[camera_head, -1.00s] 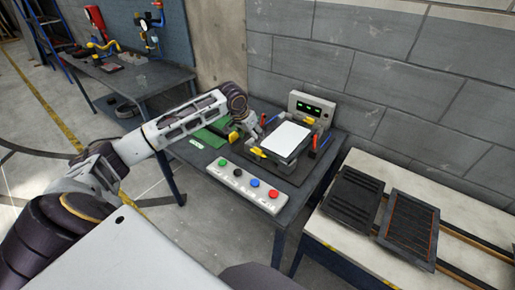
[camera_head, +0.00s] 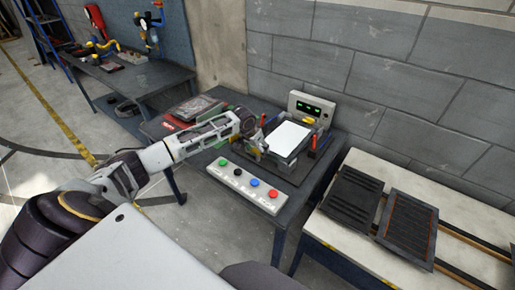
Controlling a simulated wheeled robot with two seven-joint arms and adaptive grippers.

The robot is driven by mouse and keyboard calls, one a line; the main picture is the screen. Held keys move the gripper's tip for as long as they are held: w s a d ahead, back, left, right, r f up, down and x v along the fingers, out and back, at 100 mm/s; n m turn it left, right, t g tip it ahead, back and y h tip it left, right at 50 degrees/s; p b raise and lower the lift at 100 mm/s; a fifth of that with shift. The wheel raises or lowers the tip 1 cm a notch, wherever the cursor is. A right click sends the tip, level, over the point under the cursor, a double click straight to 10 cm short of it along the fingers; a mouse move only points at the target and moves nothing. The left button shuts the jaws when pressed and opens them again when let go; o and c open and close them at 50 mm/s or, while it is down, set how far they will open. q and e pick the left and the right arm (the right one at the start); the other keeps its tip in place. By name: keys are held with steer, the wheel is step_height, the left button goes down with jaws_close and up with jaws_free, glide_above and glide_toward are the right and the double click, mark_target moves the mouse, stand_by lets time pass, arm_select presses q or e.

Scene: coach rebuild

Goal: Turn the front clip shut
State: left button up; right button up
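The fixture (camera_head: 306,164) stands on the dark table with a white panel (camera_head: 287,138) lying in it. A yellow clip (camera_head: 309,120) shows at its back edge. My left gripper (camera_head: 260,150) is at the fixture's front left edge, over the spot of the front yellow clip. The gripper hides that clip, so its position cannot be told. The fingers are small and partly merged with the fixture, so I cannot tell if they are open or touching. My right gripper is out of view.
A button box (camera_head: 247,185) with coloured buttons lies in front of the fixture. A display unit (camera_head: 311,108) with green lights stands behind it, near the wall. Dark flat items (camera_head: 195,107) lie at the table's back left. Slatted black panels (camera_head: 409,223) lie on the pale table at right.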

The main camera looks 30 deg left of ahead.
arm_select(q)
steer(key=shift+c, duration=0.3)
steer(key=c, duration=1)
steer(key=shift+o, duration=0.2)
